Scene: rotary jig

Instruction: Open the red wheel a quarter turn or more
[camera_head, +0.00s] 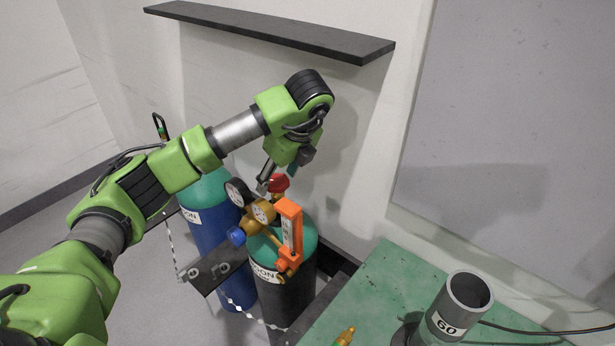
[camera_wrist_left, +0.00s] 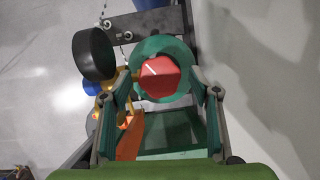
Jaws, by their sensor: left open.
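The red wheel (camera_head: 281,183) sits on top of the dark gas cylinder with a teal shoulder (camera_head: 283,290), above the brass regulator. In the left wrist view the red wheel (camera_wrist_left: 160,76) has a short white mark on its top. My left gripper (camera_head: 268,180) points down at the wheel from above and hides part of it. In the left wrist view its two fingers (camera_wrist_left: 158,84) are spread apart, one on each side of the wheel. My right gripper is out of view.
A brass regulator (camera_head: 263,211) with gauges and an orange upright piece (camera_head: 291,232) stand close to the wheel. A blue cylinder (camera_head: 205,230) is to the left. A dark shelf (camera_head: 270,30) is on the wall above. A green table (camera_head: 385,285) holds a grey tube (camera_head: 458,310).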

